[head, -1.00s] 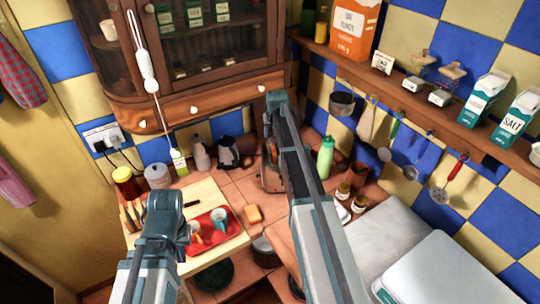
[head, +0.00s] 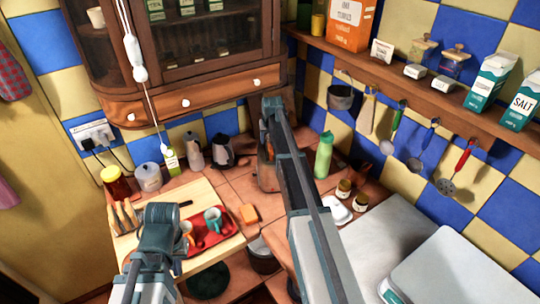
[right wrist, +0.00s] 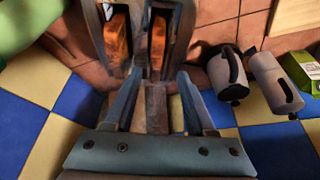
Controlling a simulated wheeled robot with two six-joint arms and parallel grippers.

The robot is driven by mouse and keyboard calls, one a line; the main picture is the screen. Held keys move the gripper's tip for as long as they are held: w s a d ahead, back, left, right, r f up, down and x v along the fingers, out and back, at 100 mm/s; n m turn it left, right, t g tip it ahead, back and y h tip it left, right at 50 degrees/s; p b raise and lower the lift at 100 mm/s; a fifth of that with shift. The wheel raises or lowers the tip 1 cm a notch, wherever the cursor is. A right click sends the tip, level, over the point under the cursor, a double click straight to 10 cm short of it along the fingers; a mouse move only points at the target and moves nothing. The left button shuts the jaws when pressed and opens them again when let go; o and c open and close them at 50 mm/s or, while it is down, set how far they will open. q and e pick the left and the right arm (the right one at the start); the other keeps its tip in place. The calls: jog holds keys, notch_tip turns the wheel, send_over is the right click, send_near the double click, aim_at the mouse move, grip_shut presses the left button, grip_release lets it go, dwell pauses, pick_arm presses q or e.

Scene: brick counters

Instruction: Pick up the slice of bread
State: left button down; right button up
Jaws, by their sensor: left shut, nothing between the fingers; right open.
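In the right wrist view two browned slices of bread, the left one (right wrist: 117,42) and the right one (right wrist: 157,46), stand in the two slots of a toaster (right wrist: 138,20). My right gripper (right wrist: 160,78) is open and empty, with its fingertips close to the near end of the toaster. I cannot tell whether they touch it. In the head view the toaster (head: 267,172) is partly hidden behind my right arm, and the slices are not clear. My left arm stands over the cutting board; its fingers do not show.
A red tray (head: 212,236) with cups sits on the cutting board (head: 190,268). The wall cabinet (head: 190,90) hangs above.

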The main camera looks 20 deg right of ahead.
aim_at(270, 143)
jog(key=b+x, duration=0.4)
jog(key=x, duration=0.1)
jog(key=shift+s+d, duration=0.2)
jog(key=shift+s, duration=0.05)
jog(key=shift+r, duration=0.1)
jog(key=shift+c, duration=0.2)
grip_shut()
